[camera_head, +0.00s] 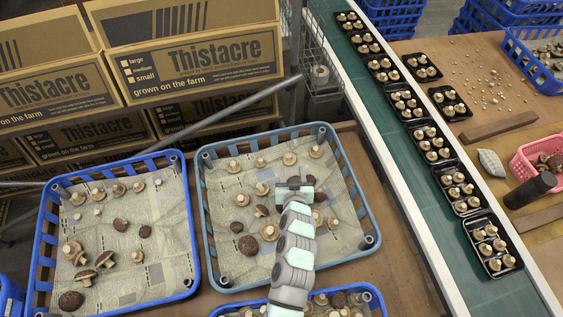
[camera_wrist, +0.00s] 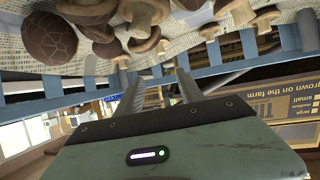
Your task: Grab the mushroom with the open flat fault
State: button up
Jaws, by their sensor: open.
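Several brown and pale mushrooms lie in the grey-blue crate (camera_head: 205,195) under my arm. Among them are a dark round cap (camera_head: 247,245) and a pale-stemmed mushroom (camera_head: 270,231) at the lower left. I cannot tell for sure which has the open flat fault. My gripper (camera_head: 294,184) is over the middle of this crate, partly hiding mushrooms behind the arm. In the wrist view, its two fingers (camera_wrist: 155,75) are apart with nothing between them. A large cracked brown cap (camera_wrist: 50,38) and a stemmed mushroom (camera_wrist: 141,14) show beyond the fingers.
A blue crate (camera_head: 187,228) with more mushrooms stands at the left; another crate (camera_head: 374,298) is at the front. A green conveyor (camera_head: 408,185) carries black trays of mushrooms at the right. Thistacre boxes (camera_head: 195,55) stand behind. A pink basket (camera_head: 520,165) is at far right.

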aim_at(289, 156)
jog(key=shift+a+f, duration=0.4)
jog(key=shift+f, duration=0.25)
jog(key=x, duration=0.4)
jog(key=shift+w+d+f, duration=0.1)
jog(key=shift+w+f, duration=0.1)
jog(key=shift+w, duration=0.2)
jog(key=shift+f+b+x, duration=0.25)
jog(key=shift+b+x, duration=0.25)
jog(key=shift+x, duration=1.8)
jog(key=shift+w+f, duration=0.15)
jog(key=shift+w, duration=0.25)
jog(key=shift+c, duration=0.5)
grip_shut()
